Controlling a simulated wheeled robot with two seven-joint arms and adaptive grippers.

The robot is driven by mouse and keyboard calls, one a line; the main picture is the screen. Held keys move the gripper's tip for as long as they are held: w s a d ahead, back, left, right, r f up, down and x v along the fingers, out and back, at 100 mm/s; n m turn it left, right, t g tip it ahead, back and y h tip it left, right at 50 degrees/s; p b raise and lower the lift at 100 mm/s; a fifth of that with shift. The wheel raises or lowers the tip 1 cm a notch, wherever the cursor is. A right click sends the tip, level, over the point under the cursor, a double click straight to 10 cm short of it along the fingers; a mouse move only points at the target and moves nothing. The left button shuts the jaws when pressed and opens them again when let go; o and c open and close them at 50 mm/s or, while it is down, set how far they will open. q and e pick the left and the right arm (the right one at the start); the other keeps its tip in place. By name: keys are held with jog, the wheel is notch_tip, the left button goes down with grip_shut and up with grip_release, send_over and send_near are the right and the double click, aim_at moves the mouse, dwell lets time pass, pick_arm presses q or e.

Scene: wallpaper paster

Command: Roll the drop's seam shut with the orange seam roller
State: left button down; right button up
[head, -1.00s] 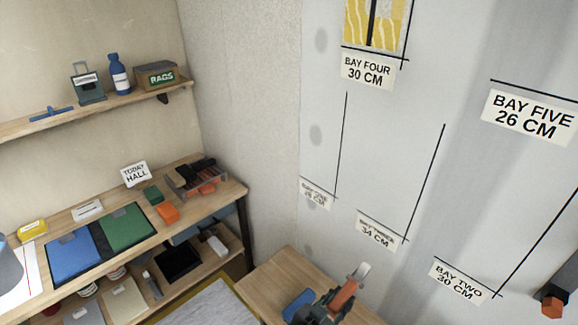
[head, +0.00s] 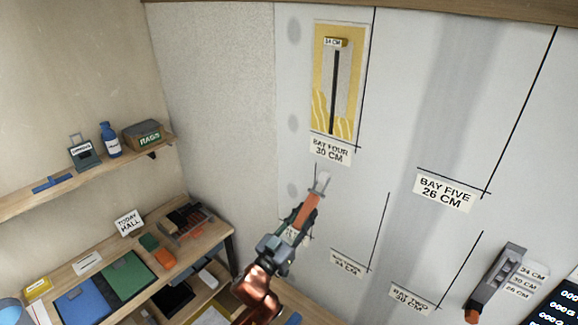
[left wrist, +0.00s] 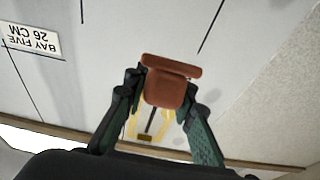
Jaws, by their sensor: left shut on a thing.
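The drop (head: 346,102) is a yellow patterned panel with a grey middle, hanging on the wall in bay four. A dark upright line, its seam, runs down its middle, with a small 34 cm tag at the top. My left gripper (head: 292,228) is shut on the orange seam roller (head: 307,209), whose pale end points up toward the drop from below and left. The roller is apart from the drop in the picture. In the left wrist view the roller (left wrist: 168,88) sits between the fingers, partly covering the drop (left wrist: 137,124). My right gripper is not in view.
A workbench (head: 200,243) with blue and green panels is below. A dark orange-ended device (head: 497,280) with length tags is on the right. The wall around bay four is clear.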

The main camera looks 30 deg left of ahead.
pick_arm(q)
jog(key=a+r+t+p, duration=0.1)
jog(key=a+r+p, duration=0.35)
jog(key=r, duration=0.45)
jog(key=shift+t, duration=0.3)
jog(key=shift+w+d+r+p, duration=0.1)
jog(key=shift+w+d+p, duration=0.1)
jog(key=shift+w, duration=1.2)
jog(key=shift+w+d+r+p, duration=0.1)
jog(key=shift+w+d+p, duration=0.1)
jog(key=shift+w, duration=1.15)
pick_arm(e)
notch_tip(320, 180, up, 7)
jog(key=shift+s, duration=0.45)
pick_arm(q)
jog(key=shift+w, duration=0.35)
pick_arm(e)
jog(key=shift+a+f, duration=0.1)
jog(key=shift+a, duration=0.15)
pick_arm(q)
jog(key=shift+w, duration=0.55)
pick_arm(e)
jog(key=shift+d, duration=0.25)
pick_arm(q)
jog(key=shift+w+d+h, duration=0.1)
jog(key=shift+w+h, duration=0.2)
jog(key=shift+w, duration=0.1)
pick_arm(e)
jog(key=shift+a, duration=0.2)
